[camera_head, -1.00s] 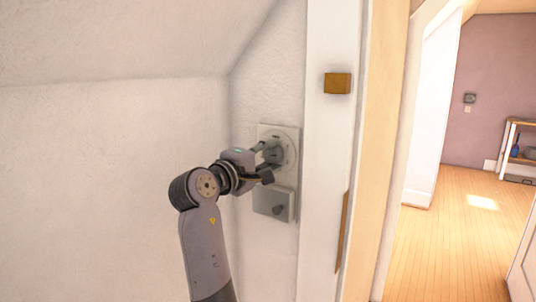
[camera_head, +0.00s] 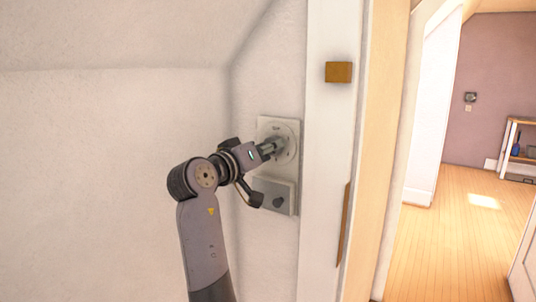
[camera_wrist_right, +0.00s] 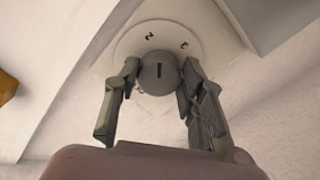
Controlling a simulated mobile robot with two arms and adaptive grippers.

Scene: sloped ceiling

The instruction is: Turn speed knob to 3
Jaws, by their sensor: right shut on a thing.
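The speed knob (camera_wrist_right: 158,74) is a round grey knob with a dark line on its face, at the middle of a pale round dial (camera_wrist_right: 122,47). In the right wrist view the dial shows a 2 and a 3, and the knob's line points between them. The dial plate (camera_head: 288,128) is on the wall in the head view, where my gripper hides most of the knob. My right gripper (camera_wrist_right: 160,68) is shut on the knob, one finger on each side; it also shows in the head view (camera_head: 268,149). My left gripper is not in view.
A pale box (camera_head: 287,187) with a dark knob (camera_head: 279,202) is just below the dial. A white door frame (camera_head: 325,150) with a small brown block (camera_head: 339,72) stands close on the right. An open doorway leads to a wood floor (camera_head: 450,240).

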